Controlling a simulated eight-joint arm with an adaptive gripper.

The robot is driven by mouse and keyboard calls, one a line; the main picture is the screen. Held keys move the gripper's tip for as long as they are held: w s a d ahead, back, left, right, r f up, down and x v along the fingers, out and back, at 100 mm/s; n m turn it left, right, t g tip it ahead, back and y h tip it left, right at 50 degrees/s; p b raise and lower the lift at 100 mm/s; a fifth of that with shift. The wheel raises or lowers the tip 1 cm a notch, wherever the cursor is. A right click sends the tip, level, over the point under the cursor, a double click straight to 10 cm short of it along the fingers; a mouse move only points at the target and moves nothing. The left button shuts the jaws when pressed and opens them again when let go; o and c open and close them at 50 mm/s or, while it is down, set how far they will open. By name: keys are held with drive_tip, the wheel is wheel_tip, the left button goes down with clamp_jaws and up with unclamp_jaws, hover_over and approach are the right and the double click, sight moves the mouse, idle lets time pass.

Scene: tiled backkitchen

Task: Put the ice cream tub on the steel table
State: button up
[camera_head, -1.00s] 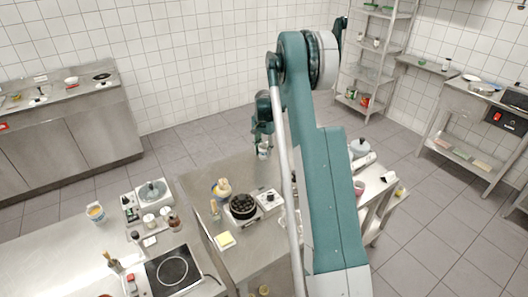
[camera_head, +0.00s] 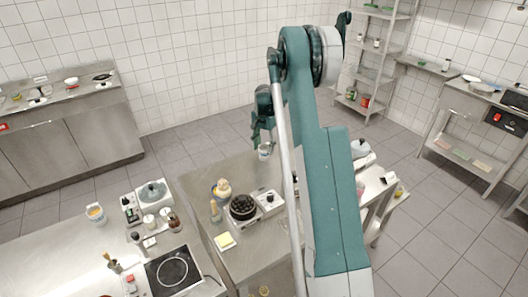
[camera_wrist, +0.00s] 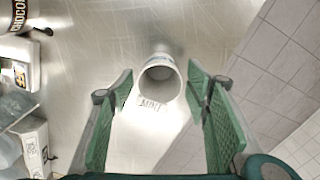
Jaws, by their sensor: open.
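A small white tub (camera_head: 265,151) stands near the back edge of the middle steel table (camera_head: 205,178). I take it for the ice cream tub. In the wrist view the tub (camera_wrist: 160,78) shows its round end between my fingers, with lettering like "MINT" just below it. My gripper (camera_wrist: 160,108) is open, with a gap between each green finger and the tub. In the head view my gripper (camera_head: 259,136) is just above and left of the tub. The arm hides part of the table.
A burner with a dark pan (camera_head: 242,208), a tub with a tan top (camera_head: 222,188) and a yellow block (camera_head: 225,241) stand nearer on this table. Another tub (camera_head: 95,213) stands on the left counter. The tile floor (camera_wrist: 255,95) begins right of the tub.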

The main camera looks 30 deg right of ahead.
wheel_tip(320, 180, up, 9)
drive_tip(key=shift+r, duration=0.15)
idle(0.4)
idle(0.5)
drive_tip(key=s+a+r+n+t, duration=0.3)
drive_tip(key=s+a+r+n, duration=0.3)
drive_tip(key=s+a+r, duration=1.45)
drive_tip(key=s+a+f+n+t, duration=0.1)
drive_tip(key=s+a+n, duration=0.1)
drive_tip(key=s+a, duration=0.4)
drive_tip(key=s+a+f+n+t, duration=0.1)
drive_tip(key=s+a+n, duration=0.2)
drive_tip(key=s, duration=0.8)
drive_tip(key=s+a+f+n+t, duration=0.1)
drive_tip(key=s+a+n+t, duration=0.1)
drive_tip(key=s+a, duration=0.6)
drive_tip(key=shift+s+a+f+n, duration=0.3)
drive_tip(key=shift+s+f, duration=0.1)
drive_tip(key=shift+s, duration=0.45)
